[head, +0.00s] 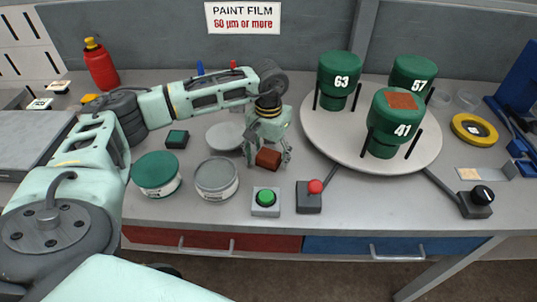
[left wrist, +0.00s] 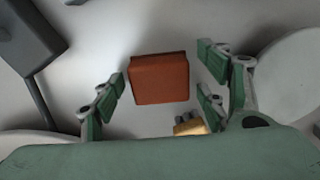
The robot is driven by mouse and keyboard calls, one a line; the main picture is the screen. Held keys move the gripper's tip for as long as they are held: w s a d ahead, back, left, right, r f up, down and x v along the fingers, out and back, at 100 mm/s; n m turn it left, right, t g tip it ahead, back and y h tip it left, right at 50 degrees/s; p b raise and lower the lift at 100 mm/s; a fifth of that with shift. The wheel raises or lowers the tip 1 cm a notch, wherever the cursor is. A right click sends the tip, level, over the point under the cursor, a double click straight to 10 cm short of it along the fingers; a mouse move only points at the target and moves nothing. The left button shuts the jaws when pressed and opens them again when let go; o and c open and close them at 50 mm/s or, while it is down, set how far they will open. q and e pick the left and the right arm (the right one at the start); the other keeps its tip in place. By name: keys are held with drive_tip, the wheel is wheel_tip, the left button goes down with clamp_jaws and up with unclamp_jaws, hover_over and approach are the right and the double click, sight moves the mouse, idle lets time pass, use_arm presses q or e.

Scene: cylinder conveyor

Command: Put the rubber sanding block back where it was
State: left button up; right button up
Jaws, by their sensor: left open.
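The rubber sanding block is a small red-brown block (head: 268,158) on the grey bench, beside the grey tin. In the left wrist view the block (left wrist: 160,78) lies below the hand, between the spread fingers, with a visible gap on both sides. My left gripper (head: 267,163) points down over it, open and empty, and its fingers partly cover the block in the head view. It also shows in the left wrist view (left wrist: 163,88). My right gripper is not in view.
A green tin (head: 156,174) and a grey tin (head: 217,179) stand left of the block. A green button box (head: 265,201) and a red-knob lever box (head: 310,196) stand in front. A round turntable (head: 318,137) with green cylinders 63, 57 and 41 is to the right.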

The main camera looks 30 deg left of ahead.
sight(269, 155)
use_arm(q)
drive_tip(key=shift+r, duration=0.1)
drive_tip(key=shift+r, duration=0.2)
wheel_tip(269, 155, up, 12)
drive_tip(key=b, duration=0.2)
drive_tip(key=shift+f, duration=0.15)
idle(0.3)
